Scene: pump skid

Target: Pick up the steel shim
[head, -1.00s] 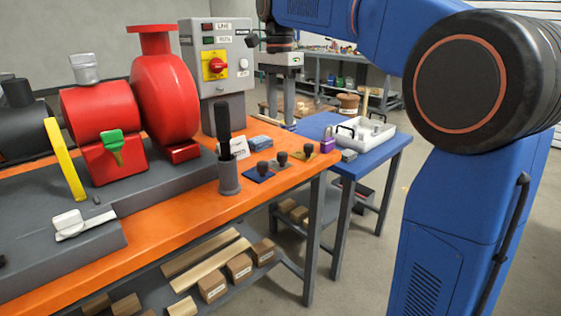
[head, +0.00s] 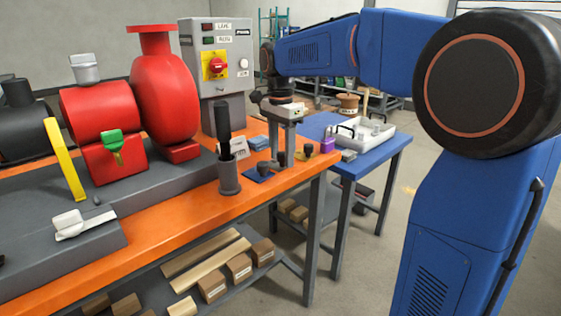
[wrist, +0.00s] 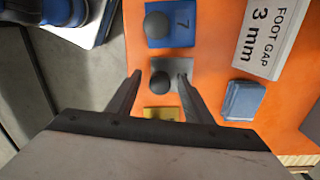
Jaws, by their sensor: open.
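The steel shim (wrist: 180,66) is a small grey plate with a round black knob, lying on the orange bench top. In the wrist view its knob appears between the two fingertips of my gripper (wrist: 160,75). My gripper is open and points down over the shim, holding nothing. In the head view my gripper (head: 281,155) is above the row of shims, and its fingers mostly hide the steel one. The height left between fingertips and plate is hard to tell.
A blue shim marked 7 (wrist: 184,34) and a yellow shim (wrist: 152,113) sit close on either side. A "FOOT GAP 3 mm" card (wrist: 268,38) and a blue block (wrist: 243,100) lie nearby. A grey holder (head: 229,178) with a black-handled tool stands left.

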